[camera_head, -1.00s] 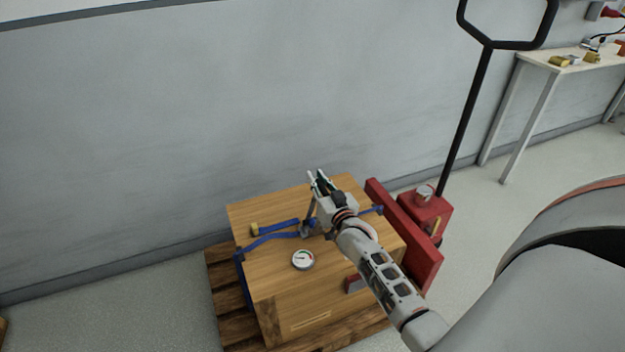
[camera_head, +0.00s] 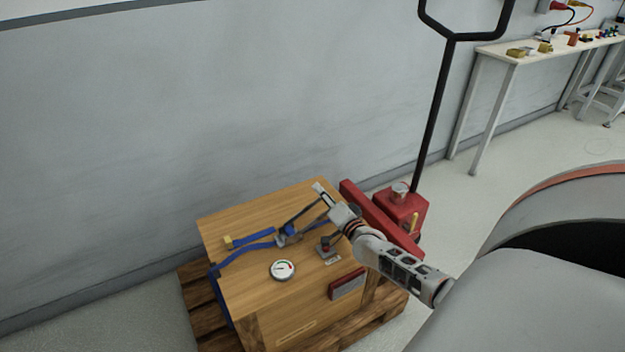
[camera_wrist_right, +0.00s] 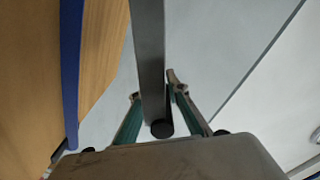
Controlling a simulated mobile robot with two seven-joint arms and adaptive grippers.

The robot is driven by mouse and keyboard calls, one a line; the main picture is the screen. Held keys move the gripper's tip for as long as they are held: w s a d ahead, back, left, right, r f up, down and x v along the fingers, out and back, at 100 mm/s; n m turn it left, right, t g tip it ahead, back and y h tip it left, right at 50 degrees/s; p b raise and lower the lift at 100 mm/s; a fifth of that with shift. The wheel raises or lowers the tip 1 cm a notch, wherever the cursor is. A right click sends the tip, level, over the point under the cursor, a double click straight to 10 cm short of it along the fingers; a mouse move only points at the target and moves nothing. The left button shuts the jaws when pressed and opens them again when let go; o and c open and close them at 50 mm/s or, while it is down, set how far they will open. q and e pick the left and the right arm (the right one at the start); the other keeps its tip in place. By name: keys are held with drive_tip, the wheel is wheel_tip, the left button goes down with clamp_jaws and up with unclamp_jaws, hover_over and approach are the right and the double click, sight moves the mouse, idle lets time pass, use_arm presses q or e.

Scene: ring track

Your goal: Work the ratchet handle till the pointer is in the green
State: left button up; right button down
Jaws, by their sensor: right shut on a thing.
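The wooden crate (camera_head: 235,290) has a blue strap (camera_head: 243,253) across its top, running to a metal ratchet (camera_head: 283,239). The ratchet handle (camera_head: 302,212) rises from it and leans to the right. My right gripper (camera_head: 324,196) is shut on the handle's upper end. In the right wrist view the handle (camera_wrist_right: 149,60) is a grey bar passing between the green-padded fingers (camera_wrist_right: 158,112). The round white gauge (camera_head: 283,269) on the crate has a coloured scale; its pointer is too small to read surely. My left gripper is not in view.
A small dark lever fixture (camera_head: 326,246) and a red-topped block (camera_head: 347,284) are on the crate near my right arm. The crate stands on a wooden pallet (camera_head: 205,318). A red pallet jack (camera_head: 402,207) with a tall black handle stands behind right. A workbench (camera_head: 515,57) is farther right.

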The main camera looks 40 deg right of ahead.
drive_tip(key=shift+s+d+f+m, duration=0.15)
drive_tip(key=shift+f+m, duration=0.15)
drive_tip(key=shift+f, duration=0.5)
drive_tip(key=shift+d+f+b, duration=0.3)
drive_tip(key=shift+f+b, duration=0.3)
drive_tip(key=shift+f, duration=0.1)
drive_tip(key=c, duration=2)
unclamp_jaws()
drive_tip(key=shift+r, duration=0.1)
drive_tip(key=v, duration=1.2)
